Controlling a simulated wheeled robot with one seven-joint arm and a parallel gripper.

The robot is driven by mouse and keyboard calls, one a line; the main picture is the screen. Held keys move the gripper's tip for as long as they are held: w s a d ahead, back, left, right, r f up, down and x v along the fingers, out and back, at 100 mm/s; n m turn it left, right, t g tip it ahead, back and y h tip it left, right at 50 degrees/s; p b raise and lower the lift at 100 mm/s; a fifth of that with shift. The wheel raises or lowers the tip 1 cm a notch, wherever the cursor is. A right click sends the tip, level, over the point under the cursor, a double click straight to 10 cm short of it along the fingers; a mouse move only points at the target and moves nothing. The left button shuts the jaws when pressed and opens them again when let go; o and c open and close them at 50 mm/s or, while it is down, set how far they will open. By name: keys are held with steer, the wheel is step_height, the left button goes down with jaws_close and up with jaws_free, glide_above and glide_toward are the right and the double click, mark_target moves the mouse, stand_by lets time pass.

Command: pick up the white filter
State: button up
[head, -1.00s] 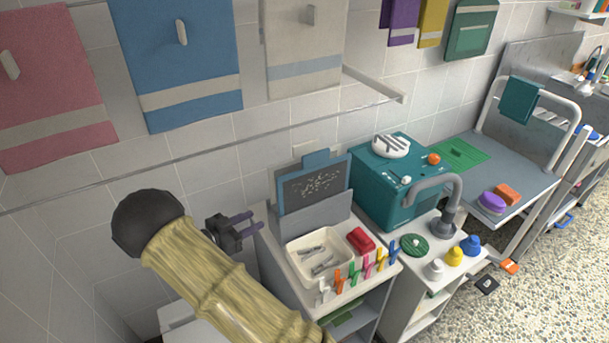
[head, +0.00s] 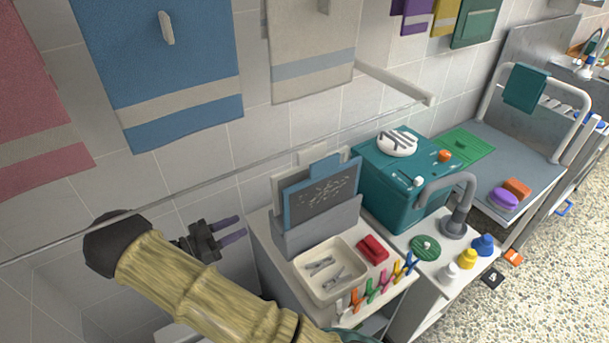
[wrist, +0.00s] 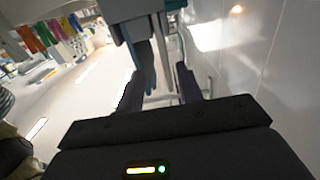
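The white filter looks to be the round white disc with grey slots (head: 398,142) on top of the teal box (head: 390,195), towards its back edge. My gripper (head: 238,230) is at the left of the white counter, beside the upright blue-framed board, well to the left of the disc and apart from it. Its two dark purple fingers are spread with nothing between them. They also show apart in the wrist view (wrist: 160,88). The disc cannot be made out in the wrist view.
The blue-framed board (head: 322,192) stands between my gripper and the teal box. A cream tray (head: 330,285), a red block (head: 372,248) and coloured clips lie in front of it. A grey tap (head: 455,205) rises right of the box. A wall rail (head: 330,140) runs behind.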

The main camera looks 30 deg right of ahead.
mark_target(274, 208)
steer(key=shift+w, duration=0.3)
steer(key=d+p, duration=0.2)
steer(key=d, duration=1)
steer(key=shift+d+r, duration=0.1)
steer(key=shift+d, duration=0.1)
steer(key=shift+p, duration=0.3)
steer(key=shift+d+r, duration=0.15)
steer(key=shift+d, duration=0.15)
steer(key=d+p, duration=0.1)
steer(key=d, duration=0.3)
steer(key=shift+w+d+r+p, duration=0.1)
steer(key=shift+d+r+p, duration=0.05)
steer(key=shift+d+p, duration=0.2)
steer(key=shift+a, duration=0.1)
